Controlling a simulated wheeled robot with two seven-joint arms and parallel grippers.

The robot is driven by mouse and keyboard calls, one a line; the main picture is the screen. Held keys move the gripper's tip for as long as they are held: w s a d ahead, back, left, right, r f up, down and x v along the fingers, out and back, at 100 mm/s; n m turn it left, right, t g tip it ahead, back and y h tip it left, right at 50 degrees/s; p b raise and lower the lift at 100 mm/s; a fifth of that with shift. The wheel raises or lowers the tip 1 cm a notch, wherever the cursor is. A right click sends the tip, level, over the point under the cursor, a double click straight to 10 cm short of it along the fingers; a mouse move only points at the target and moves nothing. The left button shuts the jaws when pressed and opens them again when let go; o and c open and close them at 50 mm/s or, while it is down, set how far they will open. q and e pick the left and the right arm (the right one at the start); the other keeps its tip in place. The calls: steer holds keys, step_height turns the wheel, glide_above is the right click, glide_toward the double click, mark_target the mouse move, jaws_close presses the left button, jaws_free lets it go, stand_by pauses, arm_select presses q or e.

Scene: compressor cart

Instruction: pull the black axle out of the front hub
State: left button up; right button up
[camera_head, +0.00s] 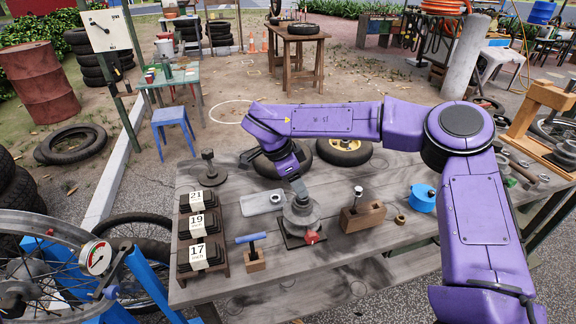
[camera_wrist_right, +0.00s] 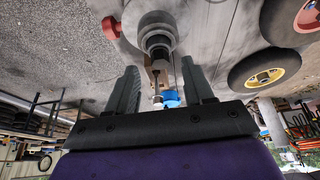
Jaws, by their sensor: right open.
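The grey front hub (camera_head: 302,215) sits in a fixture on a dark square base on the workbench, with a red knob (camera_head: 311,237) at its near side. In the right wrist view the hub (camera_wrist_right: 147,22) shows as a grey disc, and the dark round end, apparently the black axle (camera_wrist_right: 158,41), stands out of its middle. My right gripper (camera_head: 299,189) is above the hub, pointing down. In the wrist view its fingers (camera_wrist_right: 159,68) are apart with nothing held, and the axle end lies just beyond the fingertips. In the head view the gripper hides the axle. My left gripper is not in view.
The workbench (camera_head: 345,265) also bears a rack labelled 21, 19, 17 (camera_head: 199,225), a blue-handled tool (camera_head: 250,238), a wooden block (camera_head: 362,217), a blue spool (camera_head: 422,198) and a grey tray (camera_head: 262,203). Two small wheels (camera_head: 344,151) lie at the back. The front middle is clear.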

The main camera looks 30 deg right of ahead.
steer(key=shift+x, duration=0.8)
steer(key=shift+s+d+f, duration=0.1)
steer(key=shift+d+f, duration=0.1)
steer(key=shift+f, duration=0.3)
jaws_close()
steer(key=c, duration=0.8)
jaws_free()
jaws_close()
step_height(320, 180, up, 14)
steer(key=p, duration=1.5)
